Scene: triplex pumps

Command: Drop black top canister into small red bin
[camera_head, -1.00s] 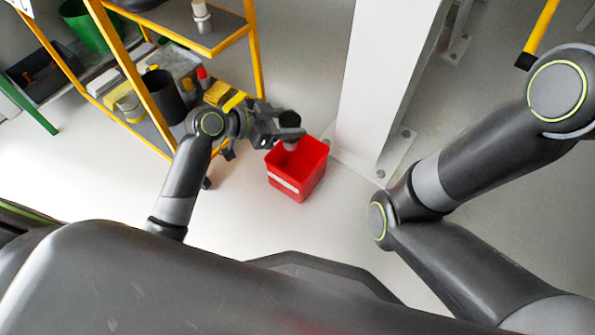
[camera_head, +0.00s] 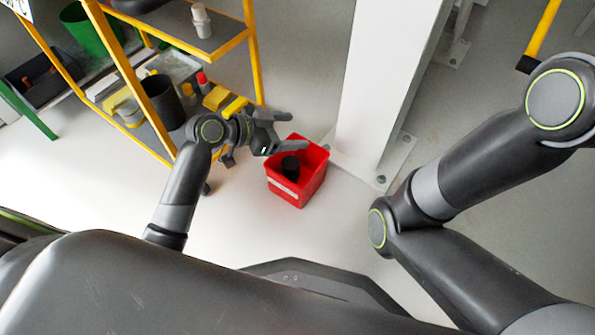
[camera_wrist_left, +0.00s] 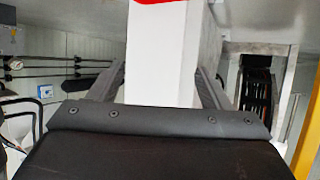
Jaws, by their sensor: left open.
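The black top canister (camera_head: 290,167) is inside the small red bin (camera_head: 312,181) in the head view, with its dark top showing. The bin stands on the floor beside the white column. My left gripper (camera_head: 292,131) is open and empty, just above the bin's far left rim and apart from the canister. In the left wrist view its two fingers (camera_wrist_left: 160,82) are spread with nothing between them. My right arm comes in from the right, but its gripper is outside the frame.
A yellow-framed shelf (camera_head: 254,55) stands at the left with a white canister (camera_head: 201,20) on its upper board and several containers below. The white column (camera_head: 380,90) rises right behind the bin. The floor in front of the bin is clear.

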